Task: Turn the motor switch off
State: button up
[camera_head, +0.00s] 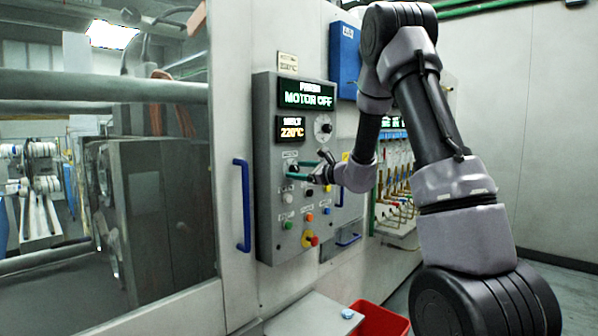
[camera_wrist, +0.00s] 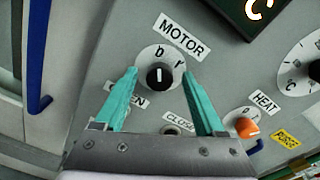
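The motor switch (camera_wrist: 159,77) is a round black knob with a white line on a pale dial, under the MOTOR label (camera_wrist: 181,38) in the wrist view. The panel's upper display (camera_head: 306,96) reads MOTOR OFF in green.
An orange HEAT knob (camera_wrist: 246,127) and the CLOSE label (camera_wrist: 179,125) are near the right finger. A red and yellow button (camera_head: 310,239) is low on the panel. A blue handle (camera_head: 242,205) is left of the panel, and a red bin (camera_head: 380,320) is below.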

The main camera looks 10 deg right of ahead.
jog(key=v, duration=1.1)
jog(key=s+a+r+n+g, duration=0.2)
jog(key=s+a+n+g, duration=0.35)
jog(key=s, duration=0.45)
jog(key=s+a+r+n+g, duration=0.35)
jog(key=s+a+n, duration=0.2)
jog(key=s, duration=0.45)
jog(key=s+d+n+t+h, duration=0.2)
jog(key=s+d+n+h, duration=0.5)
jog(key=s+d, duration=0.3)
jog(key=shift+s+n+h, duration=0.4)
jog(key=shift+s+h, duration=0.15)
jog(key=shift+h, duration=0.25)
